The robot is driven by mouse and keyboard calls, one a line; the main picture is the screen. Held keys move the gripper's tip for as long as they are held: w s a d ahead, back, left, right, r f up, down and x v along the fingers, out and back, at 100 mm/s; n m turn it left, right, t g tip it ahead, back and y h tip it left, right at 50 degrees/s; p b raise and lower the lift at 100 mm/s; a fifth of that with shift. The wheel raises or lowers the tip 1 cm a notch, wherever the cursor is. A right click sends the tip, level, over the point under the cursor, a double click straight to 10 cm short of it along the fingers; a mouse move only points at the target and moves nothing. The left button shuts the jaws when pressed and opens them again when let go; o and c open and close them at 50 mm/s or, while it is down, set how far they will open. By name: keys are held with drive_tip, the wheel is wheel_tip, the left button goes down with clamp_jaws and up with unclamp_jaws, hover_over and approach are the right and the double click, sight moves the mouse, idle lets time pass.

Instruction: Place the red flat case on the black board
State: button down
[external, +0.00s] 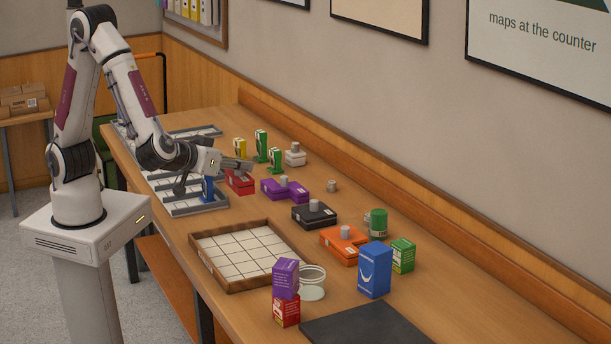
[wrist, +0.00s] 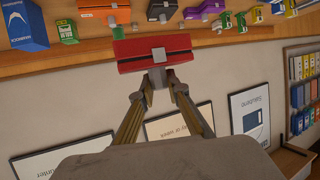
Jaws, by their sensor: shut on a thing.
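The red flat case (external: 240,182) is at my gripper (external: 236,165), near the row of flat cases on the wooden table. In the wrist view the red case (wrist: 130,52) lies across the fingertips, and my gripper (wrist: 158,78) is shut on its grey knob. I cannot tell whether the case is clear of the table. The black board (external: 365,326) lies flat at the table's near end, partly cut off by the frame, with nothing seen on it. It is far from my gripper, toward the lower right.
Purple (external: 285,189), black (external: 314,214) and orange (external: 340,244) cases stand along the table. A wooden-rimmed tray (external: 212,270) is in front.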

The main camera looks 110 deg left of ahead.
drive_tip(key=shift+r, duration=0.7)
drive_tip(key=shift+w+d+r, duration=0.1)
drive_tip(key=shift+w+r, duration=0.05)
drive_tip(key=w+d+m+t+h, duration=0.4)
drive_tip(key=w+d+m, duration=0.1)
drive_tip(key=w+d, duration=0.95)
drive_tip(key=w+d+m+t+h, duration=0.35)
drive_tip(key=w+d, duration=0.75)
drive_tip(key=w, duration=0.7)
wheel_tip(320, 180, down, 11)
drive_tip(key=shift+s+m, duration=0.15)
drive_tip(key=shift+m, duration=0.2)
wheel_tip(320, 180, down, 6)
